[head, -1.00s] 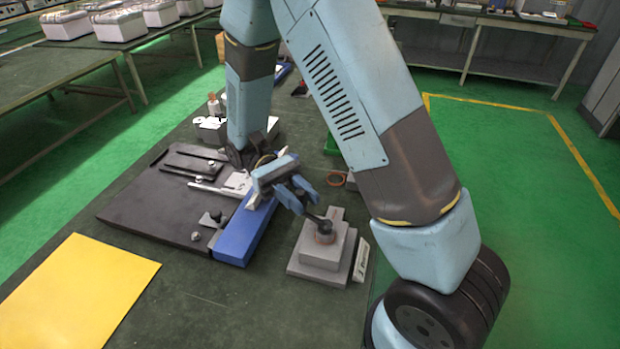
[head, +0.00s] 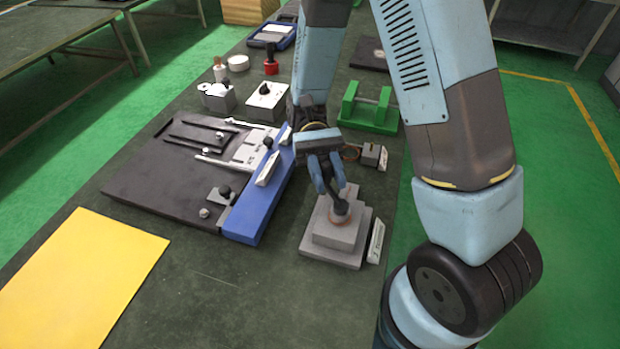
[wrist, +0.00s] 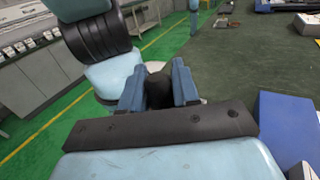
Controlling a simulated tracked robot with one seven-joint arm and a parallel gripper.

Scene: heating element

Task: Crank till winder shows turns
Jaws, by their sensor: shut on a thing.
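The winder (head: 330,246) is a grey stepped block on the dark green bench, with a round hub on top. Its dark crank (head: 340,207) runs from the hub back toward my gripper (head: 326,180). My gripper is shut on the crank's handle, at the back of the winder. In the wrist view my two blue fingers (wrist: 158,88) stand on either side of the dark handle (wrist: 159,91). A pale plate (head: 376,241) with dark marking stands at the winder's right side; I cannot read any turns on it.
A blue block (head: 245,222) and a dark board with rails (head: 160,190) lie left of the winder. A green frame (head: 368,112) and a small grey box (head: 371,155) stand behind it. A yellow sheet (head: 80,275) lies at the front left; bare bench lies in front.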

